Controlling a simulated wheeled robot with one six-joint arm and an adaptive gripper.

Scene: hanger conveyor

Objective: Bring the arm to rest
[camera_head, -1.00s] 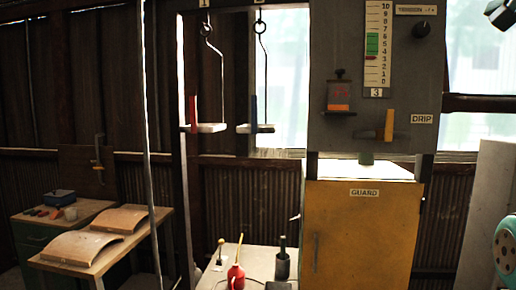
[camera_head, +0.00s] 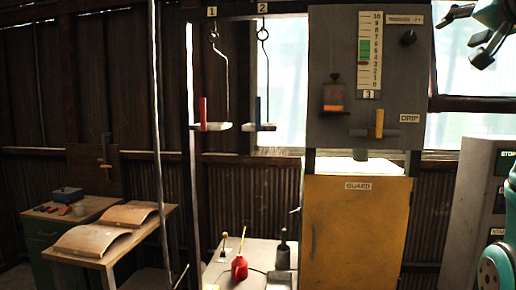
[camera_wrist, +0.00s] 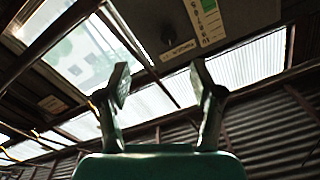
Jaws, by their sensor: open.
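My gripper (camera_head: 485,32) is at the top right corner of the head view, partly cut off by the edge. Its fingers are apart with nothing between them. In the wrist view my gripper (camera_wrist: 160,88) shows two spread fingers, empty, with windows and the grey control panel (camera_wrist: 215,22) beyond. My green arm also shows along the right edge of the head view.
The grey panel (camera_head: 335,130) with scale and knob stands above the yellow guard cabinet (camera_head: 357,235). Hangers 1 (camera_head: 213,127) and 2 (camera_head: 258,127) hang left of it. A red oil can (camera_head: 240,268) stands on the low table. A bench (camera_head: 75,262) holds curved boards at left.

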